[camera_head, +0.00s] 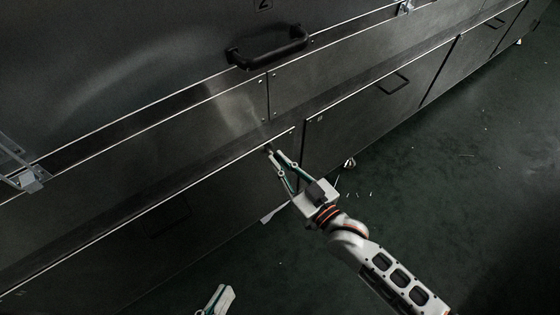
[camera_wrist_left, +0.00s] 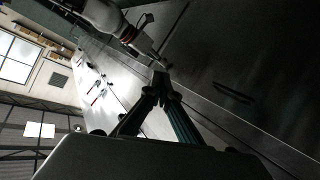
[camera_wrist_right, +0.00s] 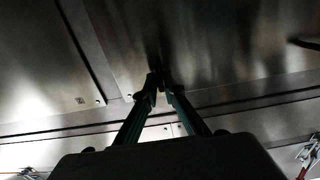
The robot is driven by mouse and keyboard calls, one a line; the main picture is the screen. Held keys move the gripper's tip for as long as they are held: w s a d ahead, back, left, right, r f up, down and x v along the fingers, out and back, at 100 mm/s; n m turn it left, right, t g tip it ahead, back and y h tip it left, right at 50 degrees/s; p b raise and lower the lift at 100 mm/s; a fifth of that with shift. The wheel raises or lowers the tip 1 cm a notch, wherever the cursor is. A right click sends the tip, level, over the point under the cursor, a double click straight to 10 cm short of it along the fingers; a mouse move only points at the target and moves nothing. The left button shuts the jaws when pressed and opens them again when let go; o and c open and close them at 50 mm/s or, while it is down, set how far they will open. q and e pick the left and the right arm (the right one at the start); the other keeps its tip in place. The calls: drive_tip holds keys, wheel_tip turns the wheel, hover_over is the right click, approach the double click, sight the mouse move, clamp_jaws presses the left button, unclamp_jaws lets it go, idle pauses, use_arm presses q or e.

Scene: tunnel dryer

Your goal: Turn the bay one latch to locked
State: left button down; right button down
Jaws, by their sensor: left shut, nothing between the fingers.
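My right gripper (camera_head: 273,152) reaches the upper right corner of the lower dark panel (camera_head: 215,190) on the dryer side. In the right wrist view its fingertips (camera_wrist_right: 161,76) are close together at a small dark piece (camera_wrist_right: 157,60) on the panel face. This piece may be the bay one latch; the fingers hide most of it, and its setting and any grip on it cannot be made out. My left gripper (camera_head: 217,297) is low at the front edge, shut and empty, apart from the panels. It also shows in the left wrist view (camera_wrist_left: 161,80).
A black bar handle (camera_head: 268,48) sticks out above, near the number 2. A neighbouring lower panel (camera_head: 370,105) has a recessed handle (camera_head: 393,83). A caster (camera_head: 350,162) stands below. A grey bracket (camera_head: 25,178) is at far left. The green floor (camera_head: 460,190) at right is mostly clear.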

use_arm(q)
drive_tip(key=shift+w+a+r, duration=0.1)
drive_tip(key=shift+r, duration=0.05)
use_arm(e)
drive_tip(key=shift+m, duration=0.3)
use_arm(q)
drive_tip(key=shift+w+a+m+p, duration=0.1)
drive_tip(key=shift+a+m+p, duration=0.4)
drive_tip(key=shift+m+p, duration=0.1)
use_arm(e)
drive_tip(key=shift+d+f+m, duration=0.1)
drive_tip(key=shift+f+m, duration=0.1)
drive_tip(key=shift+m, duration=4.1)
drive_tip(key=shift+d+f+m, duration=0.1)
drive_tip(key=shift+f+m, duration=0.05)
drive_tip(key=shift+m, duration=4.15)
drive_tip(key=c, duration=2.2)
unclamp_jaws()
use_arm(q)
drive_tip(key=shift+a, duration=0.1)
use_arm(e)
drive_tip(key=shift+w, duration=0.1)
